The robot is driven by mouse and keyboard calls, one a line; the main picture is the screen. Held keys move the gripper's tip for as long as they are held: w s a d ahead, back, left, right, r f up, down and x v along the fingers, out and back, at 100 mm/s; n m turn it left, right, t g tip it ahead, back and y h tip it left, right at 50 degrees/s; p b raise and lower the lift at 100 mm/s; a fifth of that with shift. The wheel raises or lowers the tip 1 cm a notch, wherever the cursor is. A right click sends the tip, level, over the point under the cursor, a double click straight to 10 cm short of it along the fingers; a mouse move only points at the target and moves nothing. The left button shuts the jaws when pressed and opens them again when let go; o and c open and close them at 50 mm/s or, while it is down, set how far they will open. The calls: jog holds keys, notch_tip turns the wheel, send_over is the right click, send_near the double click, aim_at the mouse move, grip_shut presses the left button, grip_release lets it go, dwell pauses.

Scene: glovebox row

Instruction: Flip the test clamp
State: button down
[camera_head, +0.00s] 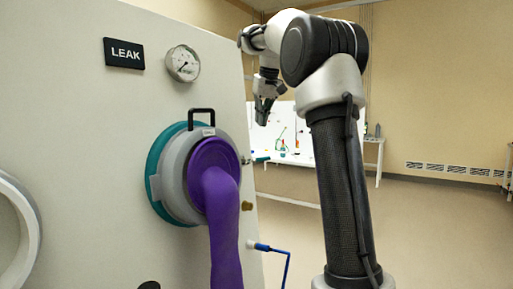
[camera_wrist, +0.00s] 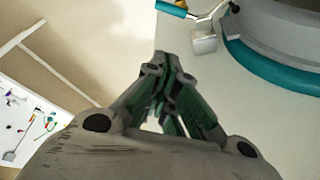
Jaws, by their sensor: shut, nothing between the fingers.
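The test clamp (camera_head: 248,160) appears to be the small metal clamp with a teal-blue handle on the panel, at the right edge of the round glove port. In the wrist view the clamp (camera_wrist: 205,40) is at the top, its handle pointing up and left. My gripper (camera_head: 262,118) hangs in front of the panel's right edge, above the clamp in the head view. In the wrist view my gripper (camera_wrist: 168,62) has its fingertips together and empty, apart from the clamp. The clamp's base is small and hard to make out in the head view.
The port has a teal ring (camera_head: 160,207), a black handle (camera_head: 201,113) and a hanging purple glove (camera_head: 222,220). A LEAK sign (camera_head: 124,53) and gauge (camera_head: 183,64) are above. A blue hose fitting (camera_head: 262,247) sticks out below. A white table (camera_head: 372,153) stands behind; floor at right is clear.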

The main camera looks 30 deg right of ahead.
aim_at(260, 159)
notch_tip(260, 159, down, 10)
jog(key=shift+w, duration=0.3)
dwell(0.4)
